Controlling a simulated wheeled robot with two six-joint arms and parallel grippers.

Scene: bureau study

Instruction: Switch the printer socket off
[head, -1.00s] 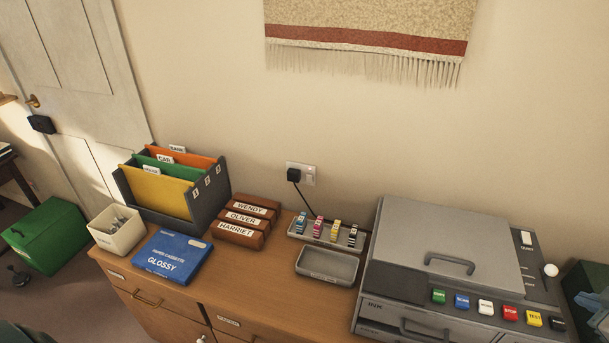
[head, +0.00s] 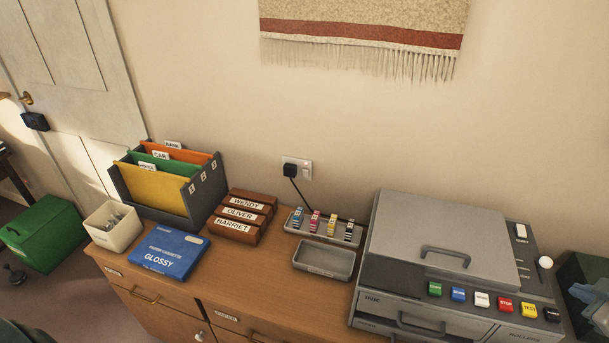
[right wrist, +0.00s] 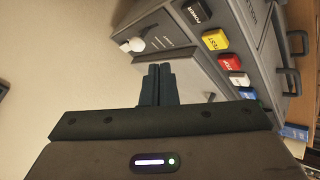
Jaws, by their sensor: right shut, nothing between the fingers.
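The white wall socket (head: 306,169) is on the wall behind the cabinet, left of the printer. A black plug (head: 290,170) covers its left part, and a black cable runs down from it toward the printer (head: 440,235). The socket's switch is too small for me to read its position. I cannot make out this gripper in the head view. My left gripper is not in view.
The ink cartridge tray (head: 323,231) and an empty grey tray (head: 324,260) sit below the socket. Brown labelled boxes (head: 240,222), a file holder (head: 205,200), a blue Glossy box (head: 170,251) and a cream bin (head: 113,226) stand left. The wall around the socket is clear.

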